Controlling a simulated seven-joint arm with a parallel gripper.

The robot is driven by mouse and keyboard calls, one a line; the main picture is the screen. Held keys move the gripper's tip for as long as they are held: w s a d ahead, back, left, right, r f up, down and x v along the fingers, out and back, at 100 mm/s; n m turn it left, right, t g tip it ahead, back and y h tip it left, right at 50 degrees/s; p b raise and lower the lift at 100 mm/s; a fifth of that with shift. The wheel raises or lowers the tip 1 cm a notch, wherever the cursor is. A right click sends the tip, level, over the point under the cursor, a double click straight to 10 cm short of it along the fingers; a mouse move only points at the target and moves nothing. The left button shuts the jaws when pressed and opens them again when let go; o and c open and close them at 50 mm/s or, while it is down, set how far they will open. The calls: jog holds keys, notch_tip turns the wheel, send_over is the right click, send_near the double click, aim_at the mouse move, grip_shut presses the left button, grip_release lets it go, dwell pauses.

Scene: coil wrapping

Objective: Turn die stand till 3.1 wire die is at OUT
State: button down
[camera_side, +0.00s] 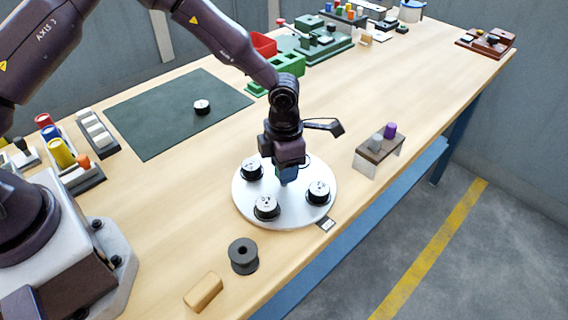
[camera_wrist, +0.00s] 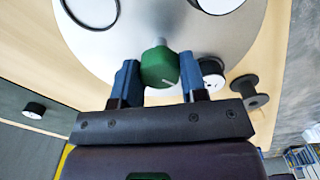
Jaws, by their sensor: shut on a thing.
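The die stand (camera_side: 285,215) is a round pale plate on the table, with several black dies with white tops on it. One die (camera_side: 251,168) is at the left, one (camera_side: 266,207) at the front and one (camera_side: 318,192) at the right; a dark ring shows partly behind my gripper. Their markings are too small to read. A small tag (camera_side: 326,224) lies at the plate's front right edge; its text is unreadable. My gripper (camera_side: 288,176) points down over the plate's middle. In the wrist view its blue fingers are shut on the green knob (camera_wrist: 159,67).
A dark spool (camera_side: 243,256) and a wooden block (camera_side: 203,292) lie in front of the stand. Another black-and-white die (camera_side: 202,107) lies on the green mat (camera_side: 160,120).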

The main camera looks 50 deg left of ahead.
jog(key=shift+m, duration=2.1)
jog(key=c, duration=0.7)
grip_release()
jog(key=shift+o, duration=0.2)
notch_tip(320, 180, up, 13)
